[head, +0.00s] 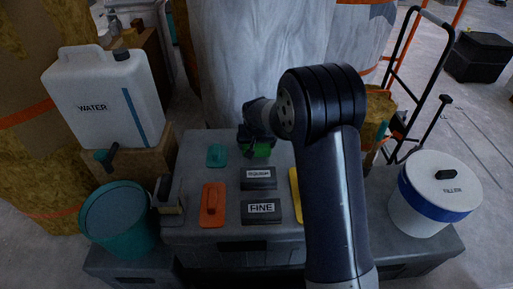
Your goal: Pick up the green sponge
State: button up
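The green sponge (262,150) is near the back of the grey box top (190,145), partly hidden by my gripper. My gripper (254,144) is right at the sponge, its dark fingers low over it. The view is too small and dark to tell whether the fingers are closed on it or whether the sponge touches the box top.
A dark block labelled FINE (260,212), another labelled block (258,179), an orange float (212,203), a teal tool (216,155) and a yellow item (295,190) lie nearby. A water jug (100,100), teal bucket (120,220) and filler bucket (432,195) flank the box.

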jog(key=c, duration=0.4)
jog(key=shift+o, duration=0.2)
notch_tip(320, 180, up, 10)
jog(key=p, duration=0.2)
jog(key=shift+p, duration=0.4)
jog(key=o, duration=0.4)
jog(key=shift+c, duration=1.2)
